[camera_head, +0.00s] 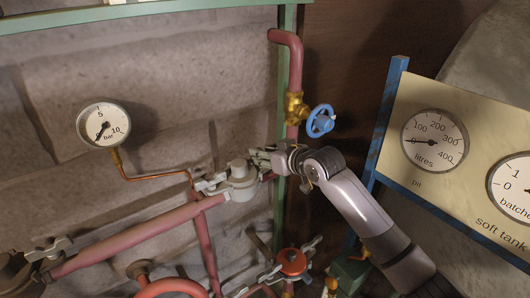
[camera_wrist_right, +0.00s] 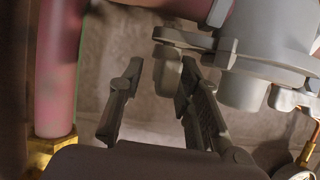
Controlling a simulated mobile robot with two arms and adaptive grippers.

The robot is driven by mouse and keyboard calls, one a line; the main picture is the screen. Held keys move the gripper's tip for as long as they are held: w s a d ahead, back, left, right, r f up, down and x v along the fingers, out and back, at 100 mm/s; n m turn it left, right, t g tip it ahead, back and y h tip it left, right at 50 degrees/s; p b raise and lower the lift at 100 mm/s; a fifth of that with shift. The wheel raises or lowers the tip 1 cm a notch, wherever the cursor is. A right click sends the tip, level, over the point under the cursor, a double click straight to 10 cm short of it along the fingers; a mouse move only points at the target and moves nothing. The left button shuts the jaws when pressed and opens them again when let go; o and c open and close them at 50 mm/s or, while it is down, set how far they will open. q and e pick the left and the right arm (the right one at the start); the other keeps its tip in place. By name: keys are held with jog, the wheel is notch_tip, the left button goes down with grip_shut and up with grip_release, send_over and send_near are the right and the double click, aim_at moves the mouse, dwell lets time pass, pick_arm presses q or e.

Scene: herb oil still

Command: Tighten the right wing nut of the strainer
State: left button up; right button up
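The strainer (camera_head: 241,184) is a grey, lidded body on the red pipe, left of my right gripper (camera_head: 262,158) in the head view. It also shows at the upper right of the wrist view (camera_wrist_right: 252,70). My right gripper (camera_wrist_right: 160,82) is open. A grey wing nut (camera_wrist_right: 184,38) on the strainer's near side lies just beyond its fingertips, with a grey stub between them. The right finger overlaps the stub; I cannot tell whether they touch. The other wing nut (camera_head: 208,184) is on the strainer's left side. My left gripper is not in view.
A blue handwheel (camera_head: 320,121) on a brass valve sits above my right wrist. A thin copper pipe (camera_head: 150,178) leads to the pressure gauge (camera_head: 103,124). A gauge panel (camera_head: 460,160) stands right of my arm.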

grip_shut()
dwell(0.3)
dwell(0.3)
jog(key=shift+s+a+r+m+t+h+p, duration=0.15)
jog(key=shift+m+t+h+p, duration=0.35)
jog(key=shift+m+h+p, duration=0.4)
jog(key=shift+m+t+h+p, duration=0.45)
jog(key=shift+m+h, duration=0.15)
jog(key=shift+m, duration=0.1)
jog(key=shift+f+m+t+h, duration=0.2)
jog(key=shift+m+t+h, duration=0.05)
jog(key=shift+m+h, duration=0.9)
jog(key=shift+m+h+b, duration=0.95)
jog(key=shift+h, duration=0.4)
jog(key=shift+d+h, duration=0.2)
jog(key=shift+h, duration=0.1)
